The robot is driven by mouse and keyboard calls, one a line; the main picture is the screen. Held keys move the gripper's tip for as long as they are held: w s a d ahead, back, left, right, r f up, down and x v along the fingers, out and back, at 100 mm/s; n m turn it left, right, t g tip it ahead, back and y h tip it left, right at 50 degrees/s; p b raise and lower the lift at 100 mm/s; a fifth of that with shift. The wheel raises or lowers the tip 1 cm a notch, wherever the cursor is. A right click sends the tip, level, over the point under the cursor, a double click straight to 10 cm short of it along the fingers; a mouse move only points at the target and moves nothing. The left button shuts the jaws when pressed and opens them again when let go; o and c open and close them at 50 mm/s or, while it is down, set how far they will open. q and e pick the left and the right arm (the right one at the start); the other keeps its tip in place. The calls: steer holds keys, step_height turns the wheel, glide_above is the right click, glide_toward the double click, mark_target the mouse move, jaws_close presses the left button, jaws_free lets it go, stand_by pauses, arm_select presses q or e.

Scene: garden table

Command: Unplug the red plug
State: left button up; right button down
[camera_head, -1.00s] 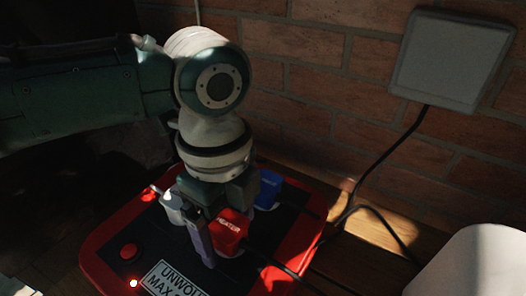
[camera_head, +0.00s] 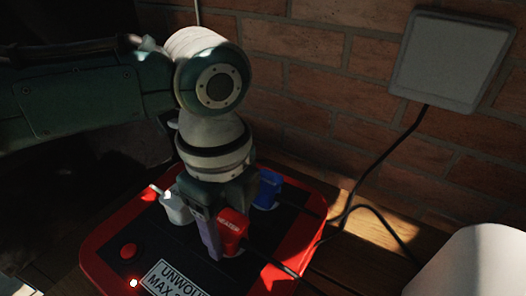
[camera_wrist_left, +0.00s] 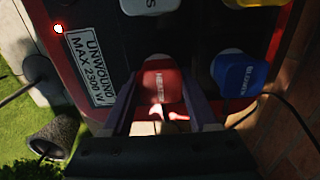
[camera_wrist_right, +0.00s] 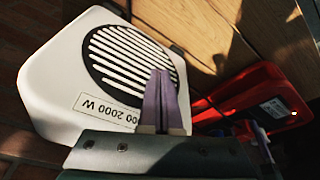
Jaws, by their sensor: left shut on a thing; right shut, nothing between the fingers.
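The red plug (camera_head: 231,231), with white lettering on its top, is on the power strip (camera_head: 92,262), a black board with a red rim. My left gripper (camera_head: 222,238) points down at it and is shut on it. In the left wrist view the red plug (camera_wrist_left: 160,80) sits between the two fingers (camera_wrist_left: 160,108). I cannot tell whether any gap is under the plug. My right gripper (camera_wrist_right: 160,100) is shut and empty in the right wrist view, in front of a white heater (camera_wrist_right: 60,75); it is out of the head view.
A blue plug (camera_head: 268,189) stands behind the red one, and a white plug (camera_head: 175,208) to its left. A yellow plug (camera_wrist_left: 226,8) shows partly in the left wrist view. A black cord (camera_head: 262,257) leaves the red plug. A brick wall (camera_head: 310,100) stands behind.

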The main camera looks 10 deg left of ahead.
mark_target(229, 225)
arm_select(q)
jaws_close()
steer(key=shift+r+p, duration=3.05)
steer(key=shift+p, duration=0.35)
steer(key=shift+d, duration=0.1)
